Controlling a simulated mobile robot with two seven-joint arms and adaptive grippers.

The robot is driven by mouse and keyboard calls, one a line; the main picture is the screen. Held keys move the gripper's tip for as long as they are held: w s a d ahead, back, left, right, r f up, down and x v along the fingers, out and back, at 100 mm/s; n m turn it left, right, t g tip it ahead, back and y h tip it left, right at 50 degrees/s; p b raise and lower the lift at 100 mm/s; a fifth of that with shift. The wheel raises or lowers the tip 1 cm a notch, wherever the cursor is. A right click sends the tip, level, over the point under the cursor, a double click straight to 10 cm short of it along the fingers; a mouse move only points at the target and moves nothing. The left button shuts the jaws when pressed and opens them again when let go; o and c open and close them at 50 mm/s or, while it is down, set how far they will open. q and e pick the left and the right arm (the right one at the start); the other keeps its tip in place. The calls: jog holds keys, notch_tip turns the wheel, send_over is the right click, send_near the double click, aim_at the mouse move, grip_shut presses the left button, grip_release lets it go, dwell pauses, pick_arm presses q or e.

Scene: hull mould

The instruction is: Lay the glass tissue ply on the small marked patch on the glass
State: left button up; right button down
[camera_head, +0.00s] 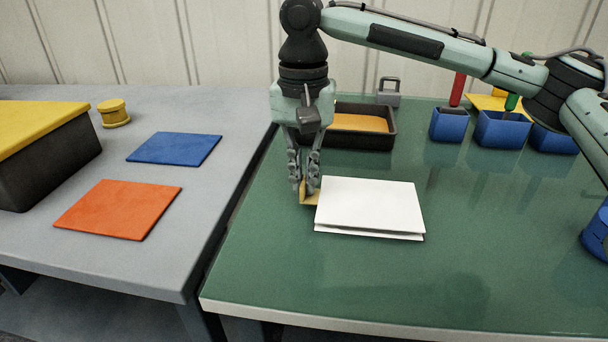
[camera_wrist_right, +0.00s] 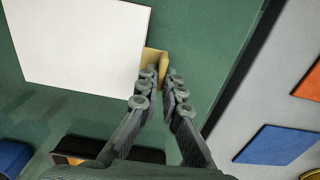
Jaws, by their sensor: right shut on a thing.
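The white sheet, which I take for the glass tissue ply (camera_head: 370,202), is over the green glass table top (camera_head: 480,265). A tan tab (camera_head: 309,199) is at its left edge. My right gripper (camera_head: 305,188) points down and is shut on this tab. In the right wrist view the fingertips (camera_wrist_right: 160,76) meet the tab (camera_wrist_right: 154,59) beside the white sheet (camera_wrist_right: 80,42). A second white edge shows just below the sheet's front edge; I cannot tell if it is another sheet or the marked patch. No other patch marking shows. My left gripper is out of view.
A black tray (camera_head: 380,139) with an orange inside stands behind the ply. Blue bins (camera_head: 503,132) line the back right. On the grey table (camera_head: 120,262) lie blue (camera_head: 175,149) and orange (camera_head: 118,210) sheets. The front of the glass is clear.

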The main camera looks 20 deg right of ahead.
jog(key=shift+f, duration=0.25)
dwell(0.5)
jog(key=shift+f, duration=0.3)
dwell(0.4)
jog(key=c, duration=1.6)
grip_release()
jog(key=shift+o, duration=0.3)
jog(key=o, duration=0.5)
jog(key=shift+r, duration=3.5)
